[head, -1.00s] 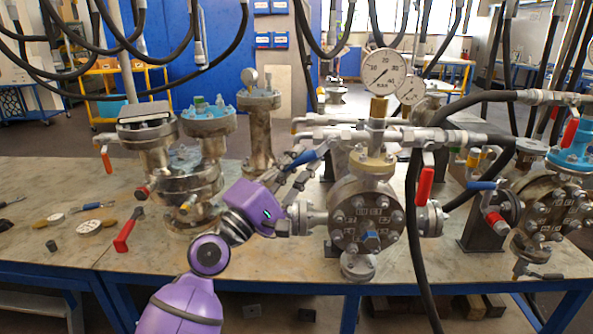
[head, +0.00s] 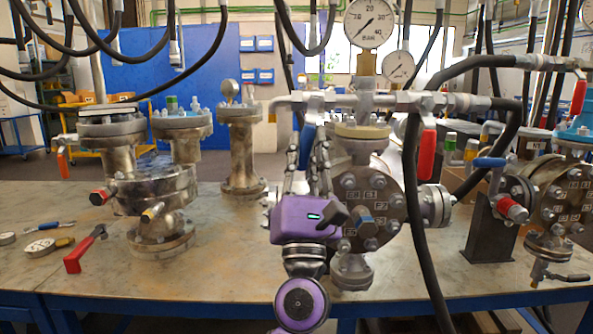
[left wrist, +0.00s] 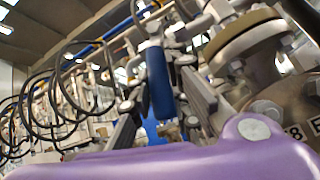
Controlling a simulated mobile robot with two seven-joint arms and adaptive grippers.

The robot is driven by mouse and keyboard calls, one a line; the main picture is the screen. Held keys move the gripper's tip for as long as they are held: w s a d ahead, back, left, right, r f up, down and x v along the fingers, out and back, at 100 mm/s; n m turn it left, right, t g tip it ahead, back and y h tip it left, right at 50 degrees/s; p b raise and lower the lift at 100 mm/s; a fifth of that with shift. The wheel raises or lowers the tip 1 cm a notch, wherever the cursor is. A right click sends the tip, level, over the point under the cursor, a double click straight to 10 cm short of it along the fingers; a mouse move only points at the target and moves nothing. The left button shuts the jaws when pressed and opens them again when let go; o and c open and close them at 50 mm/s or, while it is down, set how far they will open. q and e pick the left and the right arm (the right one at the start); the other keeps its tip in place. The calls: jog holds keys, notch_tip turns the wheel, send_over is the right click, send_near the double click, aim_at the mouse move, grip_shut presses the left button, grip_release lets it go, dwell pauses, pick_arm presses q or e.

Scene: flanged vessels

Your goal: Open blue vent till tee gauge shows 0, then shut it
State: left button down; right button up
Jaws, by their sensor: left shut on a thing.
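The blue vent lever (head: 308,140) hangs steeply downward from the pipework left of the tee (head: 366,97). It also shows upright in the left wrist view (left wrist: 159,83), between the fingers. My left gripper (head: 309,152) reaches up from below and is shut on the blue vent lever. The tee gauge (head: 374,22) is a round white dial marked in bar on a brass stem above the tee. Its needle points to the lower left, near the low end of the scale; the exact reading is too small to be sure of. My right gripper is not in view.
A red-handled valve (head: 427,150) hangs right of the tee, beside a black hose (head: 412,220). A smaller gauge (head: 398,66) stands behind. The flanged vessel (head: 368,205) is close behind my left gripper. A red-handled tool (head: 86,248) lies on the bench at left.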

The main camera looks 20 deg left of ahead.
pick_arm(q)
jog(key=shift+w+d+f+n+g+y+b, duration=0.1)
jog(key=shift+d+f+n+g+y+b, duration=0.1)
jog(key=shift+n+y, duration=0.3)
jog(key=shift+w+d+f+n+g+y+b, duration=0.1)
jog(key=shift+n+y+b, duration=0.1)
jog(key=shift+n+y, duration=0.25)
jog(key=shift+d+n+y+b, duration=0.1)
jog(key=shift+n+y+b, duration=0.2)
jog(key=shift+n+y, duration=0.4)
jog(key=n+g+y, duration=0.1)
jog(key=n+g+y+b, duration=0.1)
jog(key=n, duration=0.1)
jog(key=shift+d+r+n+y+b, duration=0.2)
jog(key=shift+d+n+y+b, duration=0.1)
jog(key=shift+d+y, duration=0.1)
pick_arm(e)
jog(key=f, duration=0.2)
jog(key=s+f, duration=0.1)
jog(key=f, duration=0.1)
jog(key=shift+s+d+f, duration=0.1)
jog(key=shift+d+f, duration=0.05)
pick_arm(q)
jog(key=c, duration=1.6)
grip_release()
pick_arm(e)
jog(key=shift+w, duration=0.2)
